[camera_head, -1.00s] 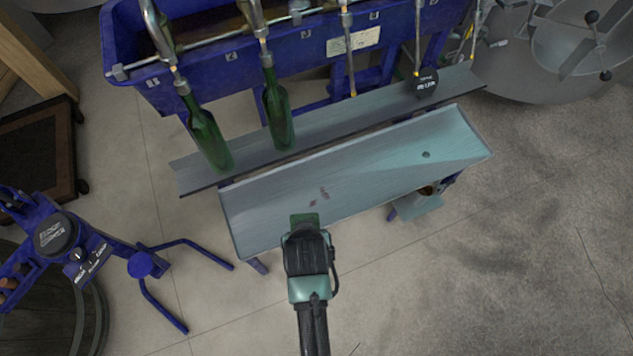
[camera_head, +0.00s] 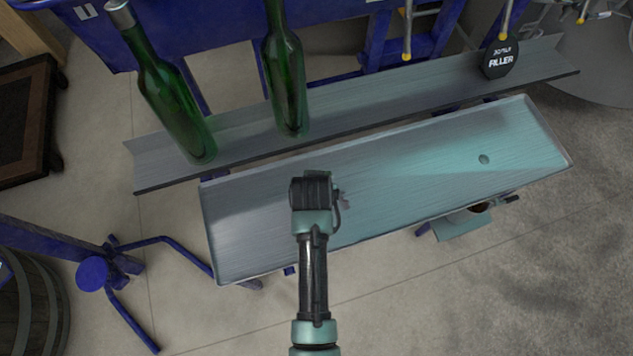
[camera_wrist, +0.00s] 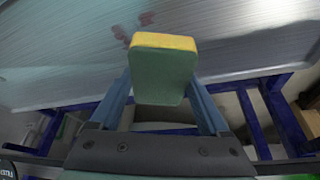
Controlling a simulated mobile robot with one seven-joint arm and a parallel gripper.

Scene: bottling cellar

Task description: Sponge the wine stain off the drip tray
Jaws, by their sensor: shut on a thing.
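My gripper (camera_head: 312,180) is over the left half of the tray in the head view. In the wrist view, my gripper (camera_wrist: 163,92) is shut on a sponge (camera_wrist: 162,75), green with a yellow layer along its far edge. Dark red wine stain marks (camera_wrist: 121,31) lie on the tray just beyond the sponge. In the head view my gripper hides the sponge and most or all of the stain. I cannot tell whether the sponge touches the tray.
Two green bottles (camera_head: 178,110) (camera_head: 287,85) stand on a narrow shelf (camera_head: 380,110) behind the tray. A black round filler sign (camera_head: 500,60) is at the shelf's right. A blue stand (camera_head: 92,272) and a barrel (camera_head: 35,310) are at lower left. The tray's right half is clear.

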